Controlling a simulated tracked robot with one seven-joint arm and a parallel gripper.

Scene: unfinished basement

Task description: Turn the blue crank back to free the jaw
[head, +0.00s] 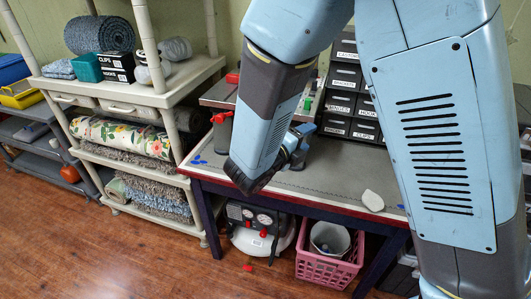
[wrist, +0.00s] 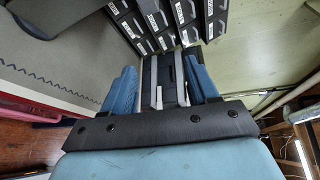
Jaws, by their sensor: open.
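My gripper (wrist: 163,76) shows in the wrist view with its two blue fingers spread apart. Between and beyond them is a dark block with pale grey bars, which I cannot identify for sure. In the head view my arm reaches down over the workbench (head: 345,165), and blue finger-like parts show just right of its dark end. I cannot make out a blue crank or a jaw separately in either view; my arm may hide them. No contact between the fingers and anything can be told.
Black labelled drawers (head: 341,88) stand at the bench's back; they also show in the wrist view (wrist: 180,18). A red-topped dark object (head: 222,130) is left of my arm. A pale stone-like piece (head: 372,201) lies at the front right. Below are a pink basket (head: 325,269) and a compressor (head: 258,237).

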